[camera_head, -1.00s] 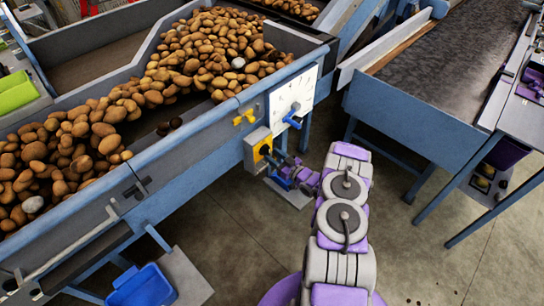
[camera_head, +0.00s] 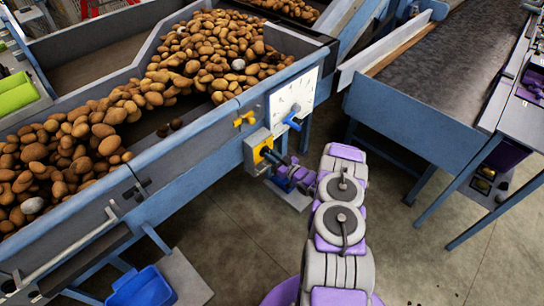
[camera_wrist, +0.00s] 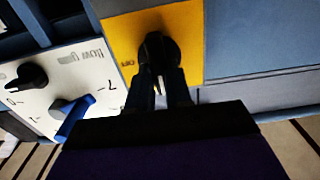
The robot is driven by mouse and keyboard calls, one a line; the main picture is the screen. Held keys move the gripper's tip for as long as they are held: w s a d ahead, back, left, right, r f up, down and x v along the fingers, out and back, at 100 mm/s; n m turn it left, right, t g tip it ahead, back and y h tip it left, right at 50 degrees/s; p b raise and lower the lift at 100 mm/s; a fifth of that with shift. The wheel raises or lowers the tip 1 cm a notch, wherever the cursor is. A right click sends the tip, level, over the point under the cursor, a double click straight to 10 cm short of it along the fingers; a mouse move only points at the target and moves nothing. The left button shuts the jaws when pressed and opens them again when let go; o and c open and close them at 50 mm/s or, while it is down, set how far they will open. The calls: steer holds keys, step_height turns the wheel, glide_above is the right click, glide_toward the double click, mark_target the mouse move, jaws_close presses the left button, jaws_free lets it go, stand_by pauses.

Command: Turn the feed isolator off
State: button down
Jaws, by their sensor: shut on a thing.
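The feed isolator is a grey box with a yellow plate (camera_head: 258,156) on the side of the blue potato hopper; the plate also shows in the wrist view (camera_wrist: 192,35). Its black rotary knob (camera_wrist: 155,47) stands out from the plate. My gripper (camera_wrist: 158,84) is shut on the knob, a finger on each side, and reaches the box from the right in the head view (camera_head: 273,160). Small lettering sits left of the knob in the wrist view, too blurred to read surely. The fingers hide part of the knob, so its exact setting is unclear.
A white dial panel (camera_head: 293,96) with a blue lever (camera_head: 292,122) is close beside the isolator. A yellow handle (camera_head: 244,119) sits on the hopper wall. Potatoes (camera_head: 190,70) fill the hopper. A blue bin (camera_head: 142,288) stands below left.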

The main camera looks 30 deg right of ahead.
steer(key=shift+d+m, duration=0.1)
steer(key=shift+m, duration=0.2)
steer(key=m, duration=1.7)
steer(key=shift+w+d+f, duration=0.1)
steer(key=shift+d+f, duration=0.15)
steer(key=shift+d, duration=0.1)
steer(key=shift+m, duration=0.3)
steer(key=c, duration=1.1)
jaws_free()
steer(key=shift+d+f, duration=0.1)
steer(key=shift+f, duration=0.05)
steer(key=shift+o, duration=0.3)
